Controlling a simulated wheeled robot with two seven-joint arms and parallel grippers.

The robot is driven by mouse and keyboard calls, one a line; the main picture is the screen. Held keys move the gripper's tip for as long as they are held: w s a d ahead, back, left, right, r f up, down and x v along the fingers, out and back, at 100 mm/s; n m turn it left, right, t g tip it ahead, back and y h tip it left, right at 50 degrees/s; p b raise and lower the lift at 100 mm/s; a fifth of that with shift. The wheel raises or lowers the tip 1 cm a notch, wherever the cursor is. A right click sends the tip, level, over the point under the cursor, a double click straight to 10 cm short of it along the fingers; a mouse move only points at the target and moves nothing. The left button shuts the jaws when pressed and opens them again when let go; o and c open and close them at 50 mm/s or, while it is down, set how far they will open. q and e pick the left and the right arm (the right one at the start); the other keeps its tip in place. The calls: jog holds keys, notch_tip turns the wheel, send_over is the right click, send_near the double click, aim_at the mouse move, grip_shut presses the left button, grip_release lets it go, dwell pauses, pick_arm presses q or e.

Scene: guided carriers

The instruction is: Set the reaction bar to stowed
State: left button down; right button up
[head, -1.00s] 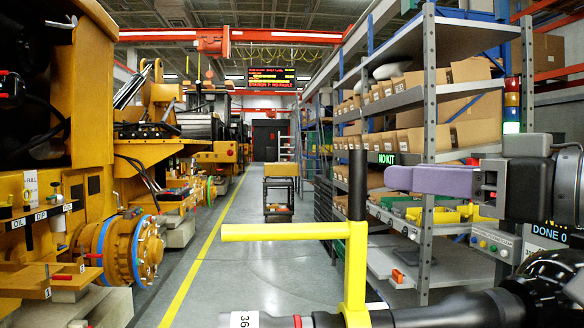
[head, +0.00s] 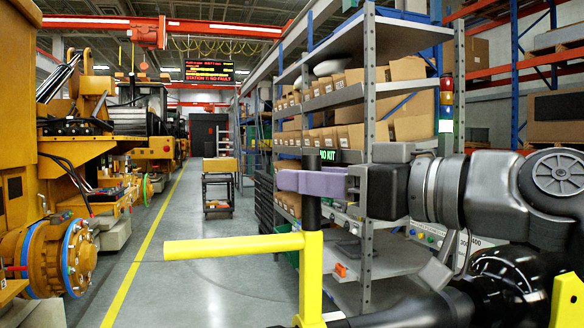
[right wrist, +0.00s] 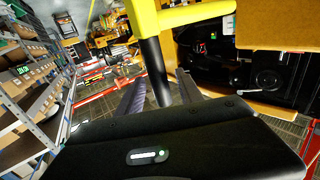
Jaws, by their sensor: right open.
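The reaction bar is a yellow L-shaped bar (head: 235,246) low in the middle of the head view. Its long arm points left, and a black upright grip (head: 312,214) stands on its corner. My right gripper (head: 284,181), with purple fingers, reaches in from the right at the grip. In the head view a finger crosses in front of the grip and hides part of it. In the right wrist view the black grip (right wrist: 154,68) stands between the two open fingers (right wrist: 158,92), with the yellow bar beyond. Contact cannot be told. My left gripper is not in view.
A grey shelf rack (head: 370,110) with cardboard boxes stands behind my right arm. A small cart (head: 218,185) stands down the aisle. Yellow machinery (head: 45,255) with a blue-ringed flange is at the left. The grey aisle floor (head: 185,215) between is clear.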

jog(key=shift+p+x, duration=0.4)
jog(key=shift+x, duration=1.25)
jog(key=shift+c, duration=0.2)
grip_shut()
